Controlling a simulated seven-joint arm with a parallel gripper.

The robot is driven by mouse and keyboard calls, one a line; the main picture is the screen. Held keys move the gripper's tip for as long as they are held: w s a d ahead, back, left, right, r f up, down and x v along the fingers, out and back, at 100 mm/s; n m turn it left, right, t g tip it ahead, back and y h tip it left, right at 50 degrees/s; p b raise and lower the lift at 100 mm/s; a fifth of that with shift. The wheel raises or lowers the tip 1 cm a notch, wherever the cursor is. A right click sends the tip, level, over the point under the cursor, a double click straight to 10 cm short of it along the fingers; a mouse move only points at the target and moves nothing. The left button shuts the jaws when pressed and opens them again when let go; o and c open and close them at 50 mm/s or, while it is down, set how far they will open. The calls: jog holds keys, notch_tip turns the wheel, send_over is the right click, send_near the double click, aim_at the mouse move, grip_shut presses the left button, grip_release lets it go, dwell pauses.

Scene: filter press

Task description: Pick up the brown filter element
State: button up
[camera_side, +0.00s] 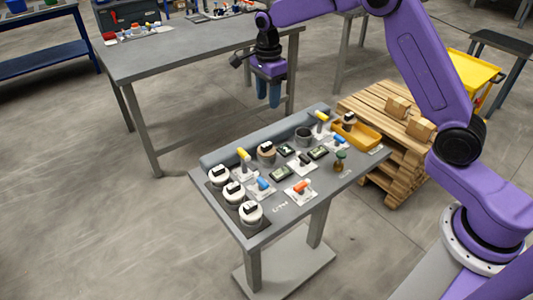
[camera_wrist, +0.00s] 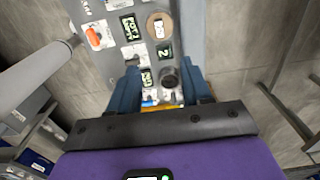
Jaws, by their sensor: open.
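The brown filter element (camera_side: 266,153) stands upright on the grey worktable, near its back edge, with a dark and white marking on top. In the wrist view it shows from above as a tan round top (camera_wrist: 159,25), beyond my fingertips. My gripper (camera_side: 268,101) hangs above and behind the table's back edge, pointing down. Its two blue fingers are apart and empty, and in the wrist view the gripper (camera_wrist: 161,92) frames a dark round cup (camera_wrist: 168,76) well below it. Nothing touches the brown element.
Several white filter elements (camera_side: 233,193) stand at the table's left end. Yellow (camera_side: 243,154), blue (camera_side: 262,184) and orange (camera_side: 301,187) handles stick up near the brown element. A grey roll (camera_side: 229,148) lines the back edge. A yellow tray (camera_side: 367,137) sits at right.

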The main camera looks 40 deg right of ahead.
send_over(267, 144)
jog(key=f, duration=1)
jog(key=shift+d+f, duration=0.2)
jog(key=shift+a+f, duration=0.15)
jog(key=shift+f, duration=1.45)
jog(key=shift+a+f, duration=0.1)
jog(key=shift+f, duration=1.45)
jog(key=shift+c, duration=0.3)
grip_shut()
